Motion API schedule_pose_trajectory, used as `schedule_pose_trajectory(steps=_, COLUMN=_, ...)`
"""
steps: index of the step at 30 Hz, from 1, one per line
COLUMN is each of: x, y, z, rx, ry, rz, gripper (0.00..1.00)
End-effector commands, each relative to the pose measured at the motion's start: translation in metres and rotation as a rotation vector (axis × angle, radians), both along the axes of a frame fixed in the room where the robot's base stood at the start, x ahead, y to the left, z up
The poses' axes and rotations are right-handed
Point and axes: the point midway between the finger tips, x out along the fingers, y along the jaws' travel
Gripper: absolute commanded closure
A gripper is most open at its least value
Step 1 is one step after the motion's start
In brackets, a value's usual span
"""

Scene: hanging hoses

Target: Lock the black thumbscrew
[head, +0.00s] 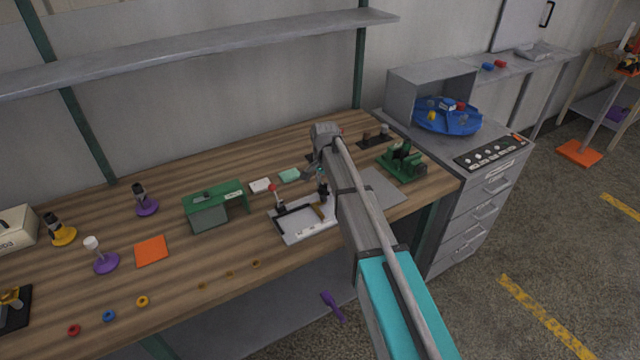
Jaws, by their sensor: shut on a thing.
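A white board fixture (300,232) with a dark frame lies on the wooden bench (180,265). My gripper (311,173) is small in view, close to the top of the dark post. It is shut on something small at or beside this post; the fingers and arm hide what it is. I cannot make out the black thumbscrew for certain.
A green housing (216,205) stands left of the fixture, a green machine (402,162) to its right. White and mint blocks (262,185) lie behind it. A grey plate (382,188) lies right of my arm. Small rings (142,301) lie along the front edge.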

Motion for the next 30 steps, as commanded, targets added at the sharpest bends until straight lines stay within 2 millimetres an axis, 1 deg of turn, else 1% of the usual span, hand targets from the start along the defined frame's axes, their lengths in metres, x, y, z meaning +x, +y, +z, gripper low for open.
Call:
schedule_pose_trajectory(steps=1, x=-0.0046, y=-0.0001, z=0.0001, rx=0.0, ry=0.009, rz=-0.032, gripper=1.0)
schedule_pose_trajectory(steps=6, x=-0.0046, y=0.0003, z=0.0001, rx=0.0, ry=0.01, rz=-0.126, gripper=1.0)
schedule_pose_trajectory(steps=10, x=-0.0047, y=0.0006, z=0.0001, rx=0.001, ry=0.01, rz=-0.169, gripper=1.0)
schedule_pose_trajectory(steps=25, x=-0.0047, y=0.0015, z=0.0002, rx=0.002, ry=0.01, rz=-0.194, gripper=1.0)
schedule_pose_trajectory(steps=26, x=-0.0047, y=0.0015, z=0.0002, rx=0.002, ry=0.01, rz=-0.194, gripper=0.55)
schedule_pose_trajectory(steps=30, x=-0.0039, y=0.0014, z=0.0002, rx=0.002, ry=0.008, rz=-0.193, gripper=0.29)
